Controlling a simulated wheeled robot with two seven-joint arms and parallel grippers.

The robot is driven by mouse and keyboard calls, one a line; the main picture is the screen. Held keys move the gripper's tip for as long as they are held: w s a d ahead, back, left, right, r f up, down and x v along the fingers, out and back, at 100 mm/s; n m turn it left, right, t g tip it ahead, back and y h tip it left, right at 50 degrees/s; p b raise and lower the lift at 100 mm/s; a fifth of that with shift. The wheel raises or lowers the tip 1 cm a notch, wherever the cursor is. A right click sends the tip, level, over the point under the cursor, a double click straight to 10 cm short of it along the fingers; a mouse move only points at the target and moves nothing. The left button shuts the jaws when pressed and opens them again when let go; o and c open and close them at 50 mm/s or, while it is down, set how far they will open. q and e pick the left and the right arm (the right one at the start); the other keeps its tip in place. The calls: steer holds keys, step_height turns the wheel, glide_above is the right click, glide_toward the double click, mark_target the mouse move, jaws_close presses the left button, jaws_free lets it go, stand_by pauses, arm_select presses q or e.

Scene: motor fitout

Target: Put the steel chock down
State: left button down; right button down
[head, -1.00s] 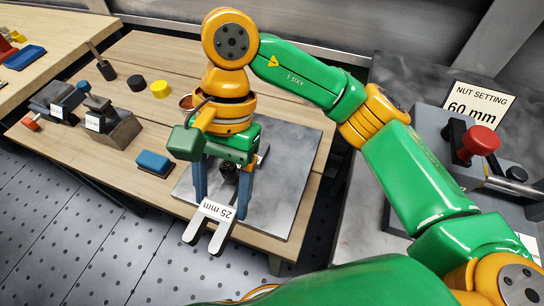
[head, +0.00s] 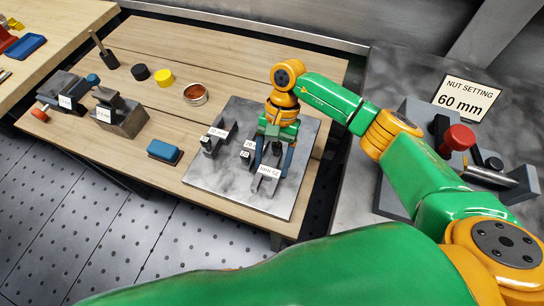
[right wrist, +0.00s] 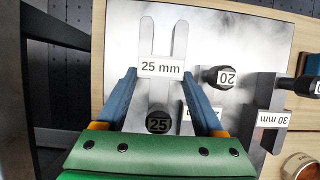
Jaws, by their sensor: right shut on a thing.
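The steel chock is a grey two-pronged fork with a white 25 mm label (right wrist: 160,67) and a black knob marked 25. My right gripper (head: 271,150) is shut on it at the knob end, with blue fingers on either side. In the head view the chock (head: 266,181) is over the grey steel plate (head: 225,185), prongs toward the front. Whether it touches the plate I cannot tell. Two other chocks are on the plate to its left: one marked 20 (head: 247,153) close by, and a 30 mm one (head: 212,138) further left. My left gripper is not in view.
A blue block (head: 163,152), a copper-coloured tin (head: 195,94), and yellow (head: 164,77) and black (head: 140,72) round pieces are on the wooden bench. A fixture with a red knob (head: 459,137) stands at right by a 60 mm sign (head: 466,96). The plate's front left is clear.

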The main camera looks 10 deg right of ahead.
steer(key=shift+f, duration=0.15)
steer(key=shift+c, duration=1.4)
jaws_free()
